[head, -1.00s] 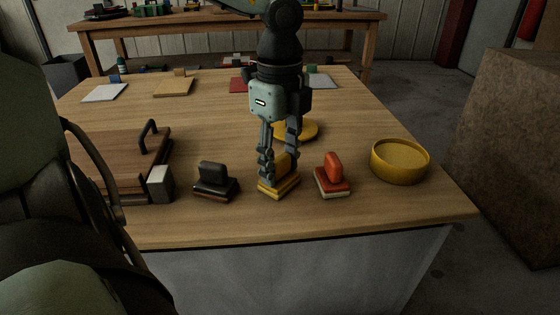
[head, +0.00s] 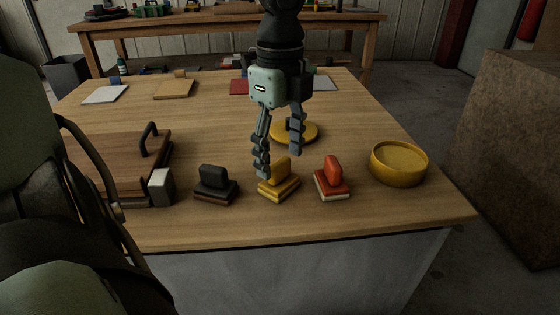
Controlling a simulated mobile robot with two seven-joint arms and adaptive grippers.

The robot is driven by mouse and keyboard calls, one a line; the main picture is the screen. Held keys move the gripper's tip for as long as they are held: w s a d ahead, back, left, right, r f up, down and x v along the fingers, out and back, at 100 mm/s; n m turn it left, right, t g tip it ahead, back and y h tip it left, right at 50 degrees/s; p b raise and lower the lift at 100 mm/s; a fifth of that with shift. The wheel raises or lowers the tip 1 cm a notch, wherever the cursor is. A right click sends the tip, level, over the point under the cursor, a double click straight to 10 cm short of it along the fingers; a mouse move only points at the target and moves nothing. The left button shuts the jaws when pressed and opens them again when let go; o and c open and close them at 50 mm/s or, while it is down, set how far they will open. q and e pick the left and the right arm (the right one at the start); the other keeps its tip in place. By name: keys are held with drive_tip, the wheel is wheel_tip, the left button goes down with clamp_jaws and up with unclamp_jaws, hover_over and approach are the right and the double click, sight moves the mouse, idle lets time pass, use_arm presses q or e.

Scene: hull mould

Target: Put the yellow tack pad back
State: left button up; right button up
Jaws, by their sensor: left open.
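The yellow tack pad (head: 280,184) stands upright on the wooden table, with a block-shaped grip on a flat layered base. It sits in a row between a black pad (head: 215,188) and a red pad (head: 332,181). My left gripper (head: 279,164) is open just above and behind the yellow pad, its fingers spread and pointing down. The left finger overlaps the pad's grip in the picture; I cannot tell whether they touch. Nothing is held. My right gripper is not in view.
A yellow round tub (head: 399,164) stands at the right, and a yellow disc (head: 296,131) lies behind the gripper. A wooden board with a black handle (head: 120,160) and a grey block (head: 161,187) are at the left. Flat coloured sheets lie toward the back. The table's front edge is clear.

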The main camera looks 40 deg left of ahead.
sight(280, 162)
use_arm(q)
wheel_tip(280, 162, up, 10)
drive_tip(key=shift+f, duration=0.2)
idle(1.4)
